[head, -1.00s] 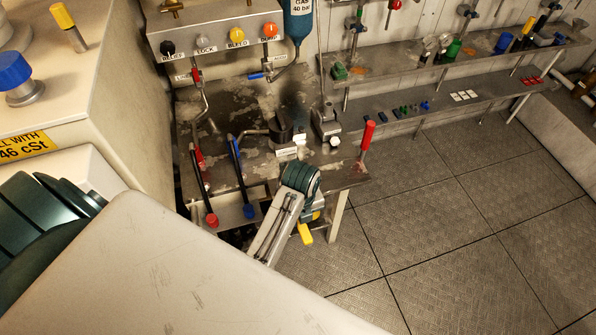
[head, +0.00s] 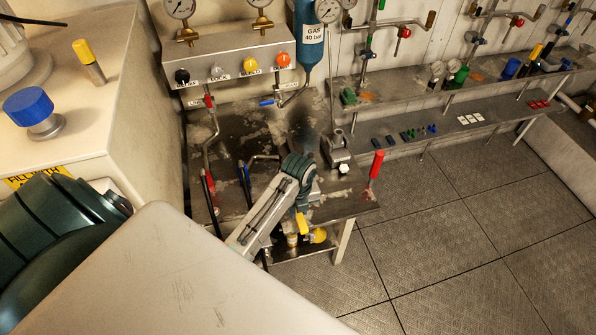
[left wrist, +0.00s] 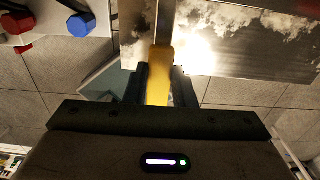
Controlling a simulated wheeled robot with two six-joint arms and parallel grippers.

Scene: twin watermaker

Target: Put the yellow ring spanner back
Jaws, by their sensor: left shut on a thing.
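My left gripper (left wrist: 158,75) is shut on a yellow handle (left wrist: 159,72), which I take to be the yellow ring spanner. In the left wrist view it runs away between the fingers towards a metal bench edge; whether it touches the metal I cannot tell. In the head view the gripper (head: 304,212) is at the bench's front edge, with yellow parts (head: 302,225) showing at and below it. The spanner's ring end is not clearly seen. My right gripper is not in view.
The metal bench (head: 265,130) carries a clamp-like fitting (head: 338,150) and an upright red handle (head: 376,164). Blue (left wrist: 80,25) and red knobs show left in the wrist view. A valve panel (head: 225,60) stands behind. Shelves with small parts line the wall; floor at right is clear.

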